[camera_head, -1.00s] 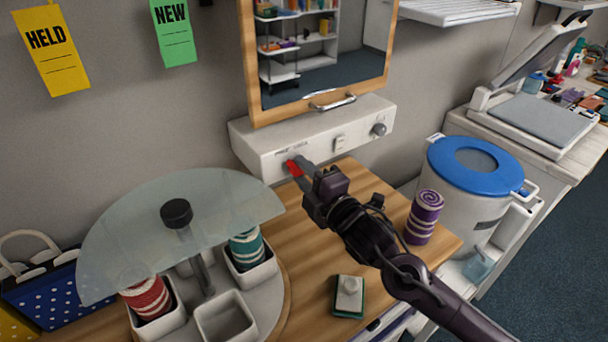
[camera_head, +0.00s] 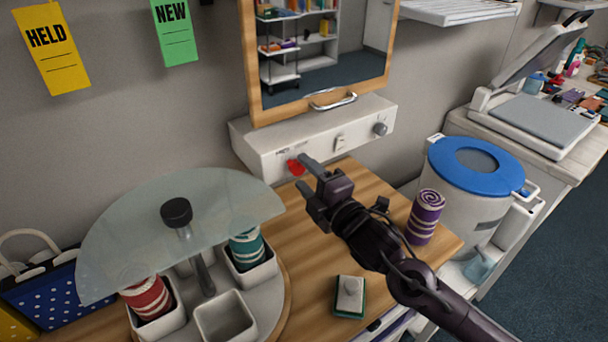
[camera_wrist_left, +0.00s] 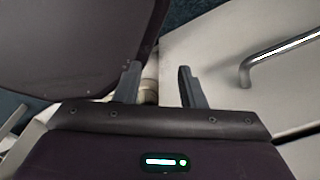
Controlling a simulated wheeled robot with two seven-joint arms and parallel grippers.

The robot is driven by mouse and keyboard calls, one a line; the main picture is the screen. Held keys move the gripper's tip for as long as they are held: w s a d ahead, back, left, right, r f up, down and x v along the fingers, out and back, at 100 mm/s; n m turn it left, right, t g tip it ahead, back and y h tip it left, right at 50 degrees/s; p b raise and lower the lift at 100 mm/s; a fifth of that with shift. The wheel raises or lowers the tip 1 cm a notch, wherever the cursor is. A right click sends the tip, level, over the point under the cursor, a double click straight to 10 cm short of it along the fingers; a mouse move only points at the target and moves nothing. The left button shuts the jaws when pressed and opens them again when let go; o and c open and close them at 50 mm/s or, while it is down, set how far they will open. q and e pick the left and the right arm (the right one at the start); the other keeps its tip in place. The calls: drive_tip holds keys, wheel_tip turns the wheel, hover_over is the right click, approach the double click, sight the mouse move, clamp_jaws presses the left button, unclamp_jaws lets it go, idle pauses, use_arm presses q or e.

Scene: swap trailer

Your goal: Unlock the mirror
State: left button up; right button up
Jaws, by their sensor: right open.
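The wood-framed mirror (camera_head: 325,85) stands against the wall above a white box (camera_head: 260,153) with a metal handle (camera_head: 333,101) at the mirror's lower edge. A red lever or key (camera_head: 296,167) sticks out of the box's front, under small lettering too blurred to read fully.
A glass-topped carousel (camera_head: 180,225) with yarn cups stands at left. A purple roll (camera_head: 424,216) and a blue-lidded bin (camera_head: 478,165) stand at right. Bare wooden tabletop (camera_head: 300,265) lies between.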

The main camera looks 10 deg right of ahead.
drive_tip(key=b+v, duration=0.1)
drive_tip(key=v, duration=0.6)
drive_tip(key=shift+b, duration=0.3)
